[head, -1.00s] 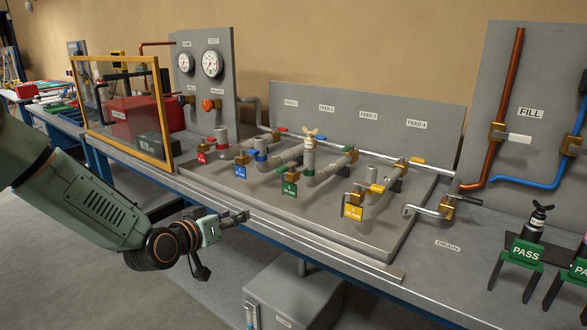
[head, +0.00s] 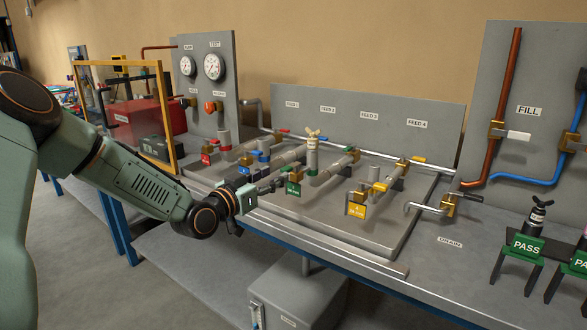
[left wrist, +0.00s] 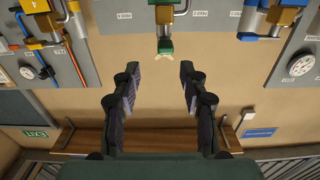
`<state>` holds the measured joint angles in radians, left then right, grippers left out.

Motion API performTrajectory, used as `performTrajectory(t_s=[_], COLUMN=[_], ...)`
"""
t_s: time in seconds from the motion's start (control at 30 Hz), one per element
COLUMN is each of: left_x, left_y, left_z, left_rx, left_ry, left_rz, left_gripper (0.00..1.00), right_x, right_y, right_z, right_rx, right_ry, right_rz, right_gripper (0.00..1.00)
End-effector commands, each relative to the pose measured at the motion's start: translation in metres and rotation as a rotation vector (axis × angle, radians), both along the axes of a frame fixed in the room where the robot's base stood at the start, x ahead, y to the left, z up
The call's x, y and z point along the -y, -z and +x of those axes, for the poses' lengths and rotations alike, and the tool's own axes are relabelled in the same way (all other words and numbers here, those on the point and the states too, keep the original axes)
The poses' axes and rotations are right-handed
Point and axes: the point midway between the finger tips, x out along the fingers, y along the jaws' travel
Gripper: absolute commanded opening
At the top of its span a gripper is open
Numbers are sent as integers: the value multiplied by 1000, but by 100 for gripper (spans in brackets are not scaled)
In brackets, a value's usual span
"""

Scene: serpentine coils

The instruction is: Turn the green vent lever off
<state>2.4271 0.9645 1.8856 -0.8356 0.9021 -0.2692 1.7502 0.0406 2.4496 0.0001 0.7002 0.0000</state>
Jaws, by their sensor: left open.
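The green-marked line has a green tag (head: 293,188) at its near end, and a brass valve with a small green lever (head: 350,149) stands farther back on the tray. I cannot tell the lever's exact setting. My left gripper (head: 279,182) reaches in from the left, just left of the green tag, over the tray's near part. In the left wrist view its two dark fingers (left wrist: 158,88) are spread apart with nothing between them. A green part (left wrist: 165,46) shows beyond the fingers there, in a picture that is upside down. My right gripper is not in view.
A yellow tag (head: 357,209) and its valve stand to the right. A blue valve (head: 261,157) and a red tag (head: 206,158) are close to my left arm. A vertical pipe with a cream wing handle (head: 312,135) rises behind the green tag.

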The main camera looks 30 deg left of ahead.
Motion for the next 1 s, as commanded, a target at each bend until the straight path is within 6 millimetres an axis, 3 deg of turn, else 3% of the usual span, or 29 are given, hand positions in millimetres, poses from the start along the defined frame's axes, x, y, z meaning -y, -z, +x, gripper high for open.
performTrajectory(t_s=[0.6, 1.0], left_x=[4, 5], left_y=[2, 1], left_z=[65, 74], left_rx=[-2, -1], left_ry=[-1, 0], left_rz=[2, -3], left_gripper=[43, 43], right_x=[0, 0], right_y=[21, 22], right_z=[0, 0], right_rx=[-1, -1], right_ry=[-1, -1], right_rz=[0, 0], right_gripper=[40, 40])
